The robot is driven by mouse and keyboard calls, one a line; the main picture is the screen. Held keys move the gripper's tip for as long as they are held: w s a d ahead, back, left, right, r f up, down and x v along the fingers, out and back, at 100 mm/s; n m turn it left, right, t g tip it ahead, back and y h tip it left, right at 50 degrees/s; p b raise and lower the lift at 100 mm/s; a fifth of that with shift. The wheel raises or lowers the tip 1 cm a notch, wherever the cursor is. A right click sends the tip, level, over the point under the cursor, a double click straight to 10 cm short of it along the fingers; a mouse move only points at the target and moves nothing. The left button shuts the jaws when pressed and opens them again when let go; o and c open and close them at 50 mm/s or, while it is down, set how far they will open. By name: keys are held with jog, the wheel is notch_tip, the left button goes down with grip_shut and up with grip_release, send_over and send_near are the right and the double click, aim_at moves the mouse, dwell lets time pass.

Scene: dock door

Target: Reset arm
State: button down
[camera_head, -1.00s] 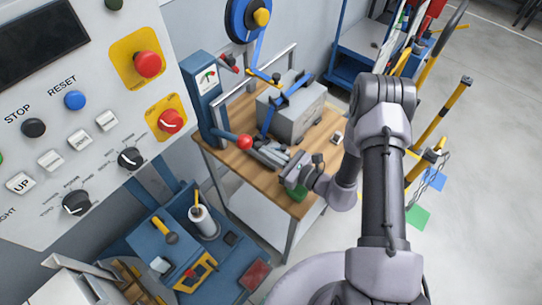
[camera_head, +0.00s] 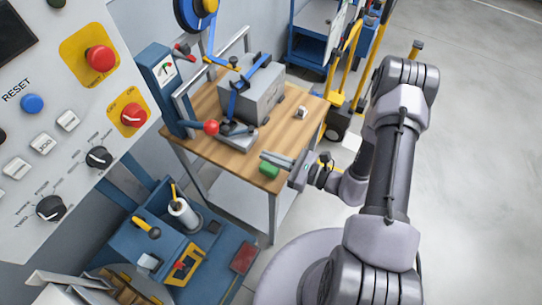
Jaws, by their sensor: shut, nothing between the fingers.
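My gripper (camera_head: 268,158) is at the right front corner of the wooden workbench (camera_head: 207,103), its fingers pointing left. It is shut with nothing held.
On the bench stand a grey box (camera_head: 262,97) with blue straps, a red-knobbed lever (camera_head: 211,127) and a small white item (camera_head: 301,112). A control panel (camera_head: 60,130) fills the left. A blue cart (camera_head: 185,250) stands below. Open floor (camera_head: 480,170) lies right.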

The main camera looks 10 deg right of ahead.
jog(key=shift+s+d, duration=0.15)
jog(key=shift+s, duration=0.15)
jog(key=shift+w, duration=0.1)
jog(key=s+a+r+n+g+h+b, duration=0.3)
jog(key=s+a+r+n+g+b, duration=0.25)
jog(key=s+r+n+g, duration=0.65)
jog(key=s+d+r+n+t+h+b, duration=0.3)
jog(key=d+r+n+t+h, duration=0.4)
jog(key=n+h, duration=0.1)
jog(key=shift+s+r+n+h, duration=0.3)
jog(key=shift+r+n+h, duration=0.1)
jog(key=shift+n, duration=0.1)
jog(key=shift+d, duration=0.1)
